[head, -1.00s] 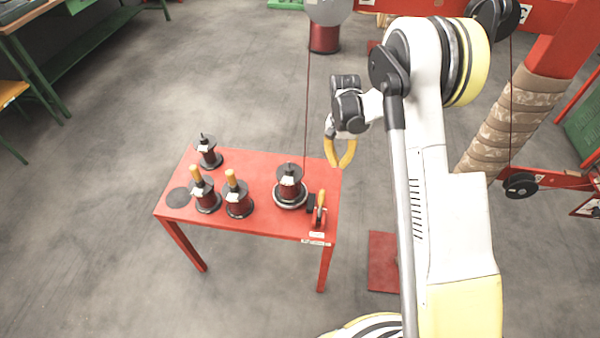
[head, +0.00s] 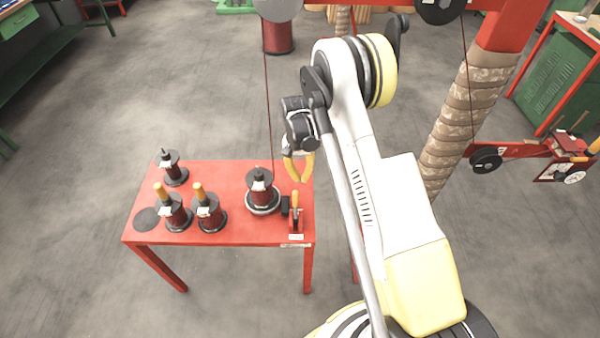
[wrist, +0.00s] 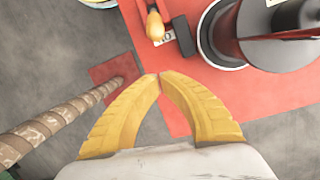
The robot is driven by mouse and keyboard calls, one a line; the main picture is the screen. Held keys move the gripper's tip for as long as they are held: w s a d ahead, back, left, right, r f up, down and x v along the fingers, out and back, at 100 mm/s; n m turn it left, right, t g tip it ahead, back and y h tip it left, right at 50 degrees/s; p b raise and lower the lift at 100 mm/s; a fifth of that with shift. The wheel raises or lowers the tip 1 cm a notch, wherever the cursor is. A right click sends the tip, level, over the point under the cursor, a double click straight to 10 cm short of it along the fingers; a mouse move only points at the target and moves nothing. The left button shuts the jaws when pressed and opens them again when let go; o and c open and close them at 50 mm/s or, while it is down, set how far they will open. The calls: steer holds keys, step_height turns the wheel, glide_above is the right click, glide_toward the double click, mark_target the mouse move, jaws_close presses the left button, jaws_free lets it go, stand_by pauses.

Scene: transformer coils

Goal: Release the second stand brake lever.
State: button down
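A brake lever with a yellow-orange handle (head: 295,202) stands at the right end of the red table, beside a small black block. In the wrist view its handle (wrist: 155,26) is at the top, beyond my fingertips. My gripper (head: 299,180) hangs over the table's right end, behind and above this lever in the head view. Its two yellow fingers (wrist: 158,77) meet at or very near the tips, with nothing between them. Another yellow-handled lever (head: 594,146) shows at the far right edge, on a red stand. I cannot tell which is the second.
The red table (head: 245,235) holds a dark coil (head: 262,190) on a round base, left of the lever, with a cord rising from it. Several other spools stand further left. A wrapped red post (head: 448,130) rises at the right. The grey floor in front is clear.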

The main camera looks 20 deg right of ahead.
mark_target(296, 206)
steer(key=b+x, duration=0.1)
steer(key=x, duration=0.3)
steer(key=shift+f, duration=0.15)
steer(key=shift+s+a+r+b, duration=0.35)
steer(key=shift+s+r, duration=0.05)
steer(key=shift+s, duration=0.2)
steer(key=shift+s+a+r+b, duration=0.35)
steer(key=shift+s, duration=0.25)
steer(key=shift+s+a+r, duration=0.2)
steer(key=shift+s+r, duration=0.05)
steer(key=shift+s, duration=0.1)
steer(key=shift+w, duration=0.15)
